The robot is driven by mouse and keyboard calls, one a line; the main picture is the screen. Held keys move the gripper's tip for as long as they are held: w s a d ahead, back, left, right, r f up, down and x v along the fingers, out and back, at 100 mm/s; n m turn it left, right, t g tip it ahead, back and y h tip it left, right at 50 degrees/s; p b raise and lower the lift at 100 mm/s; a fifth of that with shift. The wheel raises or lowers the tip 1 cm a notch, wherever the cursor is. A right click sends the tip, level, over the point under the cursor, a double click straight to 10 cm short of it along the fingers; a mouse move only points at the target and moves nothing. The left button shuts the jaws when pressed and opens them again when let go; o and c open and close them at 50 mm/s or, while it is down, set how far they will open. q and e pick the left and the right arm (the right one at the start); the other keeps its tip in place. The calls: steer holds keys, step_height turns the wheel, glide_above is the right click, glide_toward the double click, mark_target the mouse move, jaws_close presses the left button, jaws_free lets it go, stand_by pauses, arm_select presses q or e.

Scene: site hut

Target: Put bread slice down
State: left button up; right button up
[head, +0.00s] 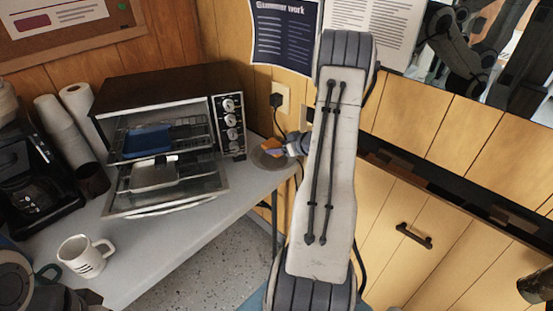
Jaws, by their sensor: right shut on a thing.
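The bread slice (272,146) is a small orange-brown piece at the right end of the counter, beside the toaster oven. My right gripper (284,149) is shut on it, just over a round grey-brown plate (262,162). I cannot tell whether the slice touches the plate. My own pale arm link hides much of the area to the right of the gripper. My left gripper does not show clearly.
The toaster oven (165,82) has its door open, with a blue tray (146,141) inside and a metal pan (154,174) lower down. A white mug (83,256), coffee maker (35,160) and paper rolls (77,102) stand left. The front counter (165,240) is clear.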

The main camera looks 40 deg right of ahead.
steer(key=shift+w+a+f, duration=0.1)
steer(key=shift+w+f, duration=0.1)
steer(key=shift+w, duration=0.05)
steer(key=shift+f+b, duration=0.3)
steer(key=shift+f, duration=1.65)
steer(key=shift+f, duration=0.15)
steer(key=o, duration=1.3)
